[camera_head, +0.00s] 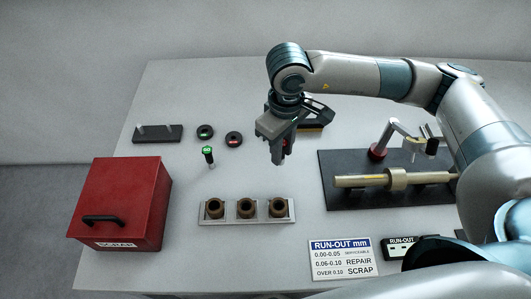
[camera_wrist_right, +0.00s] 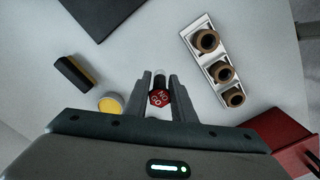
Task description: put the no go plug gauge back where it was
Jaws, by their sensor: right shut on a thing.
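The no go plug gauge (camera_wrist_right: 160,98) has a red end cap lettered NO GO. My right gripper (camera_wrist_right: 160,88) is shut on it, with a finger on each side. In the head view my right gripper (camera_head: 279,155) points down above the table, and only a bit of red from the gauge (camera_head: 286,146) shows between its fingers. A green-capped plug gauge (camera_head: 208,155) stands upright on the table to the left of the gripper. A dark block (camera_head: 157,139) with pale upright features lies at the back left. My left gripper is not in view.
A green-marked ring (camera_head: 205,131) and a red-marked ring (camera_head: 234,139) lie behind the green gauge. A tray (camera_head: 247,221) with three brown bushings is in front. A red SCRAP box (camera_head: 120,200) stands left; a dark plate (camera_head: 330,195) with a shaft lies right.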

